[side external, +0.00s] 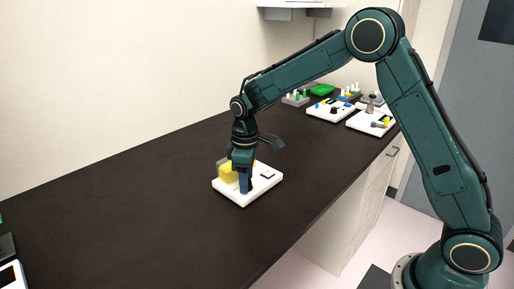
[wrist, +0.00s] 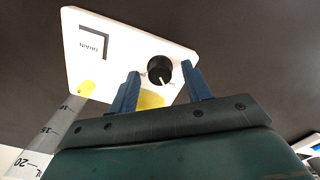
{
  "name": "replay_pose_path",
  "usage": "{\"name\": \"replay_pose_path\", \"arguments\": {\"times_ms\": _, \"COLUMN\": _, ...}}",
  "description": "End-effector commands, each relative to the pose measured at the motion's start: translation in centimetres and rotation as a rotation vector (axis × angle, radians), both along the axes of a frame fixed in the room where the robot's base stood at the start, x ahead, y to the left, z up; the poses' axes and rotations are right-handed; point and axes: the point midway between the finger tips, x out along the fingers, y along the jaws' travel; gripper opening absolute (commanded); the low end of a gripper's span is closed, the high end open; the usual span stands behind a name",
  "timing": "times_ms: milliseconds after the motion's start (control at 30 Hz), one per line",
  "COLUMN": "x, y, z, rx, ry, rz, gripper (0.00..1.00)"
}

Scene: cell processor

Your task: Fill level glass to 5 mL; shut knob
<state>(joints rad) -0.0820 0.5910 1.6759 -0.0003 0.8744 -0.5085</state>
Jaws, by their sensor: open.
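A white board (side external: 243,202) lies on the dark bench; it also shows in the wrist view (wrist: 115,60). On it the wrist view shows a black knob (wrist: 159,70) with a white pointer line. My gripper (wrist: 160,72) is open, with its blue fingers to either side of the knob; contact cannot be told. The clear level glass (wrist: 50,130) has marks 15 and 20 mL, and a little yellow liquid (wrist: 86,88) shows at its board end. Its exact level cannot be read. A yellow mass (side external: 228,173) stands beside my gripper (side external: 245,188) in the side view.
The board has a black corner mark labelled DRAIN (wrist: 95,42). Farther along the bench (side external: 130,200) stand other white boards (side external: 331,110) and a green item (side external: 322,89). A device (side external: 12,274) is at the near left. The bench between is clear.

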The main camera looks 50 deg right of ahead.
Motion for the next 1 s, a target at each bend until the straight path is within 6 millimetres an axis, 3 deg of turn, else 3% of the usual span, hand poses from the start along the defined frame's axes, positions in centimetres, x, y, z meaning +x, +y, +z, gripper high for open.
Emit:
{"name": "replay_pose_path", "arguments": {"times_ms": 133, "x": -0.01, "y": 0.0, "z": 0.0, "rx": 0.0, "ry": 0.0, "rz": 0.0, "gripper": 0.49}}
{"name": "replay_pose_path", "arguments": {"times_ms": 367, "x": 0.0, "y": 0.0, "z": 0.03, "rx": 0.0, "ry": 0.0, "rz": 0.0, "gripper": 0.05}}
{"name": "replay_pose_path", "arguments": {"times_ms": 400, "x": -0.01, "y": 0.01, "z": 0.04, "rx": 0.0, "ry": 0.0, "rz": 0.0, "gripper": 0.04}}
{"name": "replay_pose_path", "arguments": {"times_ms": 1000, "x": 0.01, "y": 0.01, "z": 0.08, "rx": 0.0, "ry": 0.0, "rz": -0.206, "gripper": 0.04}}
